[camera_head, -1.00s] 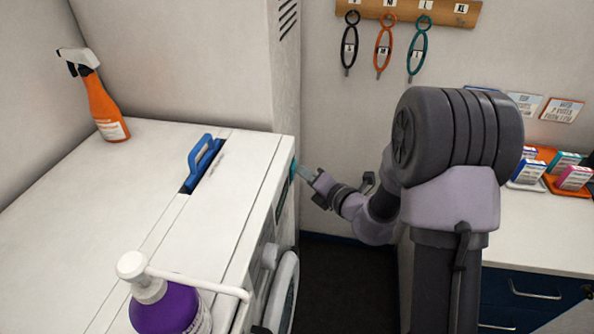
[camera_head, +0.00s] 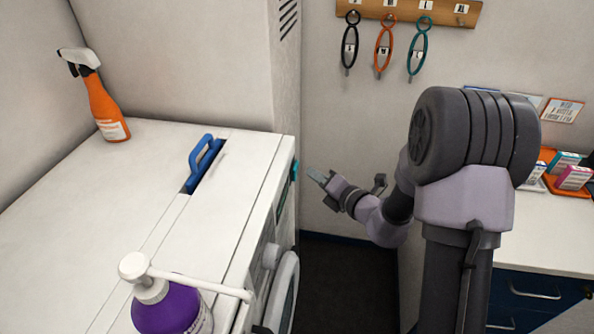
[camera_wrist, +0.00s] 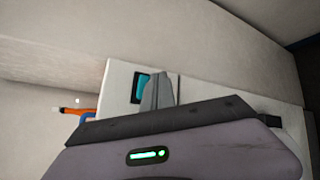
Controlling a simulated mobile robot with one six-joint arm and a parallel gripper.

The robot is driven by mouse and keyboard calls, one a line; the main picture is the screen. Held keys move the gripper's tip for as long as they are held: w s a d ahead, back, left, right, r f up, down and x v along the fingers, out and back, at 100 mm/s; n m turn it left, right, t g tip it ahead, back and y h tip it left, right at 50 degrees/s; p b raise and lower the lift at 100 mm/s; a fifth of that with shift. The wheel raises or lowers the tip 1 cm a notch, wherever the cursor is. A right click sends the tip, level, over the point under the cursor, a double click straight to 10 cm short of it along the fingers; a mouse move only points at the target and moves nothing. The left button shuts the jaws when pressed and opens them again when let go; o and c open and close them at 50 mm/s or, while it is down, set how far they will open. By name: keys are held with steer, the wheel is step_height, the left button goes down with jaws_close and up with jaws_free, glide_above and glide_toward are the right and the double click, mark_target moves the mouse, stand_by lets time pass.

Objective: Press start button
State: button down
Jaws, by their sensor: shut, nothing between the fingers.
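The white washing machine (camera_head: 235,200) stands at the left, its front facing right. A teal piece (camera_head: 294,171), which looks like the start button, sits near the far end of its front panel. In the wrist view the teal piece (camera_wrist: 142,87) shows in a dark frame, partly covered by my fingers. My gripper (camera_head: 315,175) is shut and empty, just right of the teal piece with a visible gap. It also shows in the wrist view (camera_wrist: 158,88).
A purple pump bottle (camera_head: 172,308), a blue handle (camera_head: 204,160) and an orange spray bottle (camera_head: 105,108) are on the machine top. A round door (camera_head: 284,290) is on its front. A counter with dark blue drawers (camera_head: 525,290) stands at the right.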

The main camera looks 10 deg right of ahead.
steer(key=shift+s+d, duration=0.2)
steer(key=shift+d, duration=0.45)
steer(key=shift+s+d, duration=0.25)
steer(key=shift+d, duration=0.45)
steer(key=shift+s+d, duration=0.2)
steer(key=shift+d, duration=0.45)
